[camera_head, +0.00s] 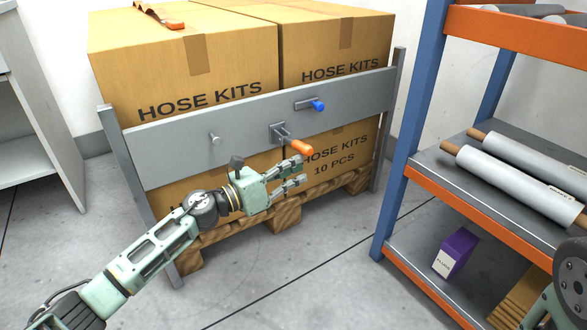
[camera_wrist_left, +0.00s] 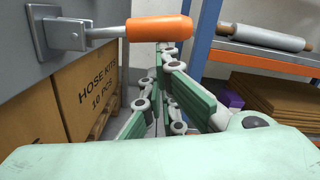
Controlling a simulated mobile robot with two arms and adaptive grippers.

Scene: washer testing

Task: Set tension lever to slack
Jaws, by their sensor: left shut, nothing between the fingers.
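The tension lever has an orange handle (camera_head: 301,147) on a metal rod, mounted by a bracket (camera_head: 280,131) on the grey panel (camera_head: 180,151). In the head view the handle points right and slightly down, out from the panel. My left gripper (camera_head: 304,172) is shut and empty, just below the handle. In the left wrist view the orange handle (camera_wrist_left: 158,27) lies across the top, above and beyond my left fingers (camera_wrist_left: 165,65). I cannot tell whether the fingertips touch it. My right gripper is not in view; only part of my right arm shows at the lower right edge.
A blue-tipped knob (camera_head: 318,105) and a small metal peg (camera_head: 215,138) sit on the same panel. Hose kit boxes (camera_head: 200,75) stand behind it on a wooden pallet (camera_head: 283,218). An orange and blue shelf (camera_head: 420,185) with rolls stands at right. Floor in front is clear.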

